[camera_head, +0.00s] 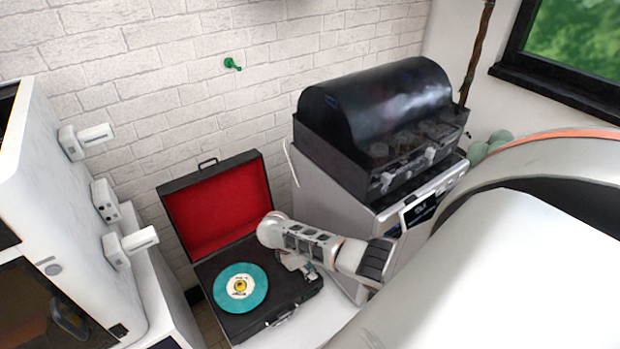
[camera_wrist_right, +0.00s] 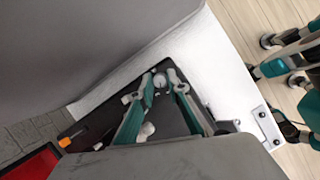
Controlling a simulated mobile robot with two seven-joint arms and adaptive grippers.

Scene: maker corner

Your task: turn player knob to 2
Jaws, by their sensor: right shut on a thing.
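The record player is an open black case (camera_head: 237,322) with a red-lined lid (camera_head: 215,208) and a teal record (camera_head: 241,287). My right gripper (camera_head: 308,270) is over the right side of the player's deck in the head view, and the arm hides part of that side. In the right wrist view, the teal fingers of this gripper (camera_wrist_right: 161,82) are closed around a small round silver player knob (camera_wrist_right: 160,79) on the dark deck. The knob's marking and setting cannot be read. My left gripper is in neither view.
A grey machine with a dark domed cover (camera_head: 385,100) stands close to the right of the player. A white cabinet with protruding handles (camera_head: 70,200) stands to the left. A brick wall with a green hook (camera_head: 232,64) is behind.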

